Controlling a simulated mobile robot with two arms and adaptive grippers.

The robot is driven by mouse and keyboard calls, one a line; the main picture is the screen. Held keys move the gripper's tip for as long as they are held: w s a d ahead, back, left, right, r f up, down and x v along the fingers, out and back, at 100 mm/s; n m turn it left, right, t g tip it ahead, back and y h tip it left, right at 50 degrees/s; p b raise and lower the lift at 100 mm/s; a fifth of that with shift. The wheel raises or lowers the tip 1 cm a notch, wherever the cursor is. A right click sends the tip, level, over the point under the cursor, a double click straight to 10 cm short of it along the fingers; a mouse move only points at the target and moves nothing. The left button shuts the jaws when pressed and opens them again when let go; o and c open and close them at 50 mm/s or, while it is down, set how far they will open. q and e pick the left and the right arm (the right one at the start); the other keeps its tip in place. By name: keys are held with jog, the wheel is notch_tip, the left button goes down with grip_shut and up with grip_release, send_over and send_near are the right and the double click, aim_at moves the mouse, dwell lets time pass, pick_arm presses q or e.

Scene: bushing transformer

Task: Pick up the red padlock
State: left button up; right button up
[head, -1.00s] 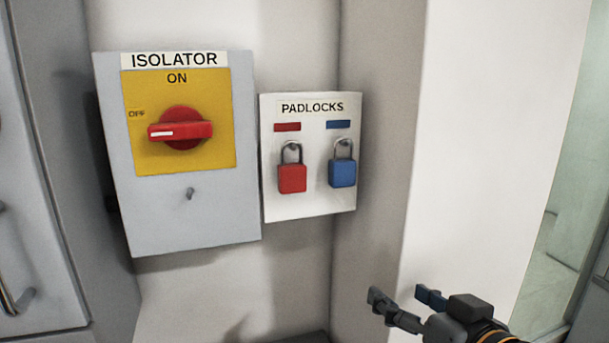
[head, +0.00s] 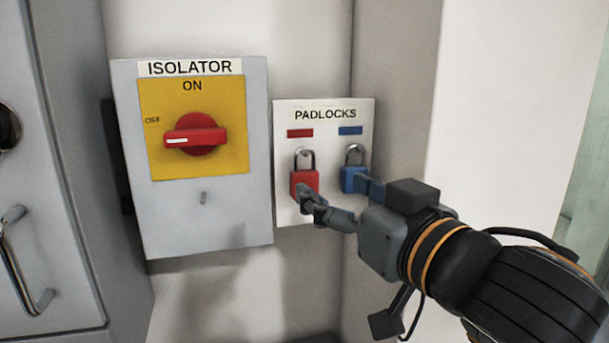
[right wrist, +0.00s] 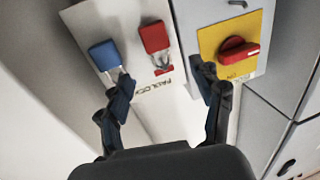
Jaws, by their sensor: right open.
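The red padlock (head: 305,180) hangs by its shackle on the white PADLOCKS board (head: 330,150), left of the blue padlock (head: 352,180). My right gripper (head: 334,190) is open and empty in front of the board. In the head view one fingertip covers the lower part of the red padlock, and the other overlaps the blue padlock's edge. In the right wrist view the red padlock (right wrist: 154,37) shows beyond the gap between the spread fingers (right wrist: 165,78), and the blue padlock (right wrist: 104,54) is near the left finger. I cannot tell whether a finger touches either padlock. My left gripper is out of view.
The grey isolator box (head: 210,225) with its yellow plate and red rotary handle (head: 195,140) is just left of the board. A white wall or pillar (head: 490,110) stands to the right. A grey cabinet door with a handle (head: 25,265) is at far left.

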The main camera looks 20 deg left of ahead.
aim_at(311, 173)
jog(key=p+x, duration=0.2)
jog(key=x, duration=0.5)
jog(key=shift+d+r+p, duration=0.1)
jog(key=shift+p, duration=0.3)
jog(key=shift+w+a, duration=0.35)
jog(key=shift+d, duration=0.1)
jog(key=shift+c, duration=0.2)
jog(key=c, duration=1.3)
jog(key=shift+o, duration=0.2)
